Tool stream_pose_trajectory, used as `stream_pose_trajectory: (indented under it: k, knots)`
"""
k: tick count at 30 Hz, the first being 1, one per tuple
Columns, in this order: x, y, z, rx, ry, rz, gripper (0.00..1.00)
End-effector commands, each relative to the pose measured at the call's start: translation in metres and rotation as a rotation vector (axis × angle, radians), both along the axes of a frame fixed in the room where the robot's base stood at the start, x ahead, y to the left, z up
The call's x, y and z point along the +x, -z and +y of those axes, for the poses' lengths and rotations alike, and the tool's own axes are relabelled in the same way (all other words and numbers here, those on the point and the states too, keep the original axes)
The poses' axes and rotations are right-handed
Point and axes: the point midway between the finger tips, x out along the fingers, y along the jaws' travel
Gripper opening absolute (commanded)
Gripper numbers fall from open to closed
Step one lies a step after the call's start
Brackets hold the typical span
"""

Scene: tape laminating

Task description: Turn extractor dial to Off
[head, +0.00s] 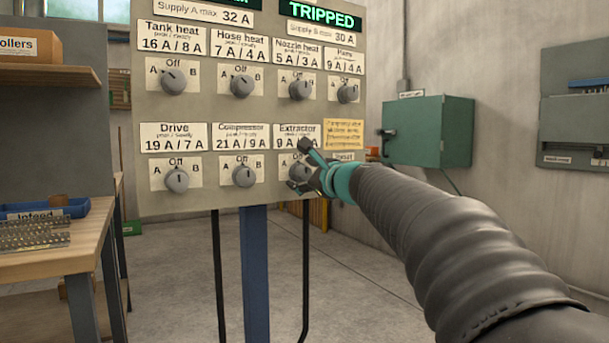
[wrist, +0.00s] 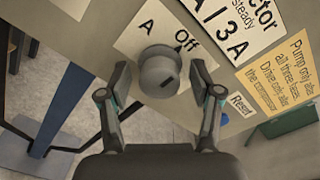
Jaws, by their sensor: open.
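The extractor dial (head: 299,171) is a grey round knob on the lower right of the panel, under the "Extractor" label, partly hidden by my gripper in the head view. In the wrist view the dial (wrist: 159,70) sits between and slightly beyond my fingertips, with "A" and "Off" printed by it. A small dark mark shows on its face; I cannot tell which setting it points to. My gripper (wrist: 160,94) is open, one finger on each side of the dial, with gaps visible. In the head view my gripper (head: 300,166) is right at the panel.
Several similar dials share the panel (head: 225,120), including the compressor dial (head: 244,174) just left. A yellow note (head: 343,134) and a Reset label (wrist: 238,104) are close on the right. A wooden bench (head: 80,250) stands left; a green box (head: 428,132) hangs on the right wall.

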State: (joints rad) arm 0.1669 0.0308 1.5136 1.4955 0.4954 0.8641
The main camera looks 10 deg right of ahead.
Motion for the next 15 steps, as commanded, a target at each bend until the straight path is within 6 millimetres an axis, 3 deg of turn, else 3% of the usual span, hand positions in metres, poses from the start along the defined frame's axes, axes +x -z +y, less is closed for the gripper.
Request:
stream_pose_trajectory:
  k: [8,15]
  knots:
    - [-0.018,-0.001,-0.007,0.0,0.001,-0.001,0.64]
    - [-0.063,-0.001,-0.022,-0.001,0.003,-0.002,0.64]
